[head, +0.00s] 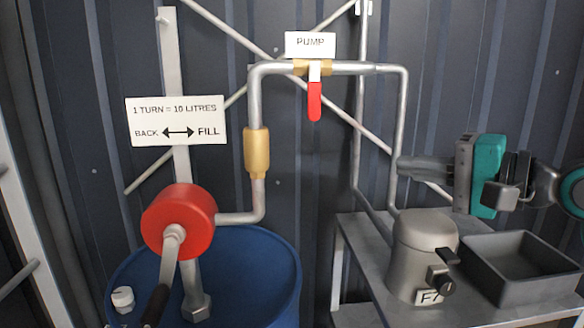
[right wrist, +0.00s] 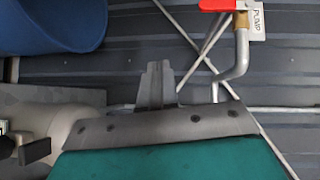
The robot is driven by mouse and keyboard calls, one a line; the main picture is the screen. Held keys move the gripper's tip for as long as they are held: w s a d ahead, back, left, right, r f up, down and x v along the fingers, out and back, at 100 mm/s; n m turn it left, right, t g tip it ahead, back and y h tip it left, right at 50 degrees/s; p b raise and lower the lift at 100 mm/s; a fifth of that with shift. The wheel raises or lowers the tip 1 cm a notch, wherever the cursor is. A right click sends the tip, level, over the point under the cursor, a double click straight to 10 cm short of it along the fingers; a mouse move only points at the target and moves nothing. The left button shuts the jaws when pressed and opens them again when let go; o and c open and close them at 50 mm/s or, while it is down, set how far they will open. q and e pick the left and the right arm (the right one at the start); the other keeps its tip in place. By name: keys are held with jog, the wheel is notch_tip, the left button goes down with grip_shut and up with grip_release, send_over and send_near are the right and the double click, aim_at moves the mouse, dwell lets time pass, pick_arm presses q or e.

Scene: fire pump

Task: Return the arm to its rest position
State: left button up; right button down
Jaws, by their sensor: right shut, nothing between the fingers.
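My right gripper (head: 410,168) comes in from the right in the head view, above the metal stand and level with the space over the grey canister (head: 422,250). It points left, its fingers are together, and nothing is between them. In the right wrist view its closed fingers (right wrist: 157,84) stand out from the dark palm plate, apart from the pipe. My left gripper is not in view.
An open grey tray (head: 520,262) sits right of the canister on the metal stand (head: 362,262). A pipe with a red valve lever (head: 314,101) hanging down, a red crank pump (head: 179,221) and a blue drum (head: 250,265) stand left.

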jog(key=s+a+f+n+g+h, duration=0.1)
jog(key=s+f+n+h, duration=0.15)
jog(key=f, duration=0.65)
jog(key=s+a+f+n+g+h, duration=0.1)
jog(key=s+f+g+h, duration=0.15)
jog(key=f, duration=0.75)
jog(key=s+a+f+n+h, duration=0.15)
jog(key=s+f, duration=0.25)
jog(key=f, duration=0.5)
jog(key=s+d+f+n+g+h, duration=0.25)
jog(key=s+f, duration=0.35)
jog(key=s, duration=0.3)
jog(key=s+d+f+n+g+h, duration=0.25)
jog(key=s+f, duration=0.25)
jog(key=s, duration=0.4)
jog(key=w+a+f+t+y+p, duration=0.1)
jog(key=w+a+f+t+y, duration=0.1)
jog(key=w+a+f+t, duration=0.2)
jog(key=shift+w+f+n+t, duration=0.3)
jog(key=shift+w+f+t, duration=1.5)
jog(key=shift+w, duration=0.6)
